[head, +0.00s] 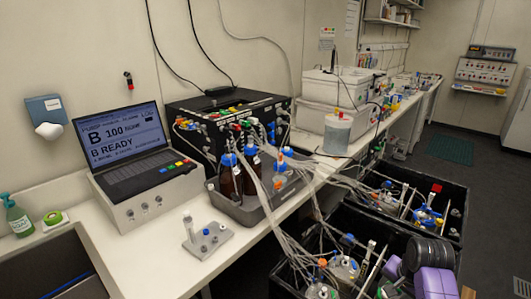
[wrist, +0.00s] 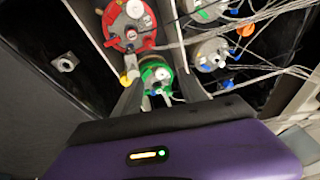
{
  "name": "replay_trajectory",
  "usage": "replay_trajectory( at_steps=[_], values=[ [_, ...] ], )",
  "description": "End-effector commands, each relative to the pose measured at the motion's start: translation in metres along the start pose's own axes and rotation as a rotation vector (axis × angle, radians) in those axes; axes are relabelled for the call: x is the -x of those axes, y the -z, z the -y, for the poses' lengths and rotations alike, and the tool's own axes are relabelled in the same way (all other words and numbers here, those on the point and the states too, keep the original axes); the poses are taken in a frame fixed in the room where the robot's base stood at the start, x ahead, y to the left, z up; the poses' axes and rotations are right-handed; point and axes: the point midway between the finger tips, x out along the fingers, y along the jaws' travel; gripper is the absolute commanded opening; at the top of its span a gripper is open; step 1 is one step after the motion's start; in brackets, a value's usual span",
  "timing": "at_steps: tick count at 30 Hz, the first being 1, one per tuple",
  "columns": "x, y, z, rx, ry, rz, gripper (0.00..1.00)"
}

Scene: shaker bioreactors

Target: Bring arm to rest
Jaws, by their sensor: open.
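My gripper (wrist: 158,84) shows in the wrist view as two dark fingers standing apart. It is open. A green-topped vessel (wrist: 156,72) appears between and beyond the fingers; I cannot tell whether they touch it. A red-topped vessel (wrist: 130,22) is just above it in the picture. Purple and dark parts of my arm (head: 436,281) show at the lower right of the head view, over the near black shaker box. The fingers cannot be made out in the head view.
Black shaker boxes (head: 458,212) hold vessels with many pale tubes running to the bench. The white bench (head: 105,250) carries a laptop (head: 124,148), a grey tray (head: 250,212) of bottles and a small grey stand (head: 207,240). Open floor (head: 495,200) lies at the right.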

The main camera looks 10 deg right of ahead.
Motion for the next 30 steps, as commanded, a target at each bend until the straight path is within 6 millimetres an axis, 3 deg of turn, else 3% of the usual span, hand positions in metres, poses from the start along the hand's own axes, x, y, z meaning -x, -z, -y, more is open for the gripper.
replay_trajectory(
  at_steps=[6,11,20,30],
  values=[
    [0.006,0.019,0.02,0.097,0.133,-0.199,0.49],
    [0.014,0.003,0.032,0.217,0.255,-0.4,0.49],
    [0.059,-0.078,0.023,0.42,0.427,-0.732,0.49],
    [0.143,-0.184,-0.024,0.58,0.542,-0.974,0.49]
  ],
)
